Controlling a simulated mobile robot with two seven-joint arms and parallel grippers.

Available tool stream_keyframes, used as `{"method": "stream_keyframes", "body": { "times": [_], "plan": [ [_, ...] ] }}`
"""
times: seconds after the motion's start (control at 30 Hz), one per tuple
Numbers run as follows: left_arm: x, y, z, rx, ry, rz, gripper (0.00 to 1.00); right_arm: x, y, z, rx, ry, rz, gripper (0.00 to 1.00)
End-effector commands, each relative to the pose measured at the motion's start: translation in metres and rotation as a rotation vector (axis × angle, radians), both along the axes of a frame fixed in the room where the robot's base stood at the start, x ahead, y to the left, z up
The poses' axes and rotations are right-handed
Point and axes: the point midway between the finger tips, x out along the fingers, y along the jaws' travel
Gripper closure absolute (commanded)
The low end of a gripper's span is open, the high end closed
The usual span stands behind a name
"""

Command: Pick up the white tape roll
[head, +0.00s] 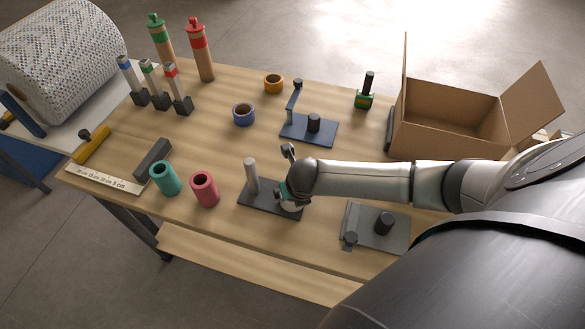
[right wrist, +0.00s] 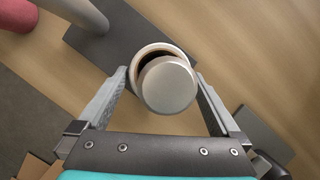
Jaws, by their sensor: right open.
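The white tape roll (right wrist: 156,47) shows in the right wrist view as a pale ring with a brown inner edge. It is around or beneath a round silver knob (right wrist: 168,85), over a dark base plate. My right gripper (right wrist: 162,82) is open, with one finger on each side of the roll; I cannot tell whether they touch it. In the head view my right gripper (head: 287,192) is over the right end of the dark base (head: 258,203), and only a pale edge of the roll (head: 291,207) shows below it. My left gripper is not in view.
A grey post (head: 251,175) stands on the base's left end. A pink cylinder (head: 204,189) and a teal cylinder (head: 164,178) are to its left. A grey fixture (head: 376,228) lies to the right. An open cardboard box (head: 450,115) stands at the back right.

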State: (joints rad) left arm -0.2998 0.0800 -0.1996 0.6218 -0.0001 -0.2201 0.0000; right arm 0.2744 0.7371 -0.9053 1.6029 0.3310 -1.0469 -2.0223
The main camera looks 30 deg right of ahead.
Motion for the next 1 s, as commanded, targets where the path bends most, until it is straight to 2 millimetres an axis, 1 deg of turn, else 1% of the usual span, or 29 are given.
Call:
{"method": "stream_keyframes", "body": {
  "times": [0.17,0.7,0.77,1.0],
  "plan": [
    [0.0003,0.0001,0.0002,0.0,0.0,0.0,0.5,0.0004,0.0,0.0007,0.0,-0.001,0.0,0.01],
    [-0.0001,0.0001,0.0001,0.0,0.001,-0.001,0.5,0.0004,-0.0001,0.0009,0.0,-0.001,-0.001,0.62],
    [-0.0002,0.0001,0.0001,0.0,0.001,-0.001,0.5,0.0003,-0.0002,0.0009,0.0,-0.001,-0.001,0.68],
    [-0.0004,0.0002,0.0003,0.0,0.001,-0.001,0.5,0.0005,-0.0002,0.0015,0.0,-0.002,-0.001,0.68]
  ]
}}
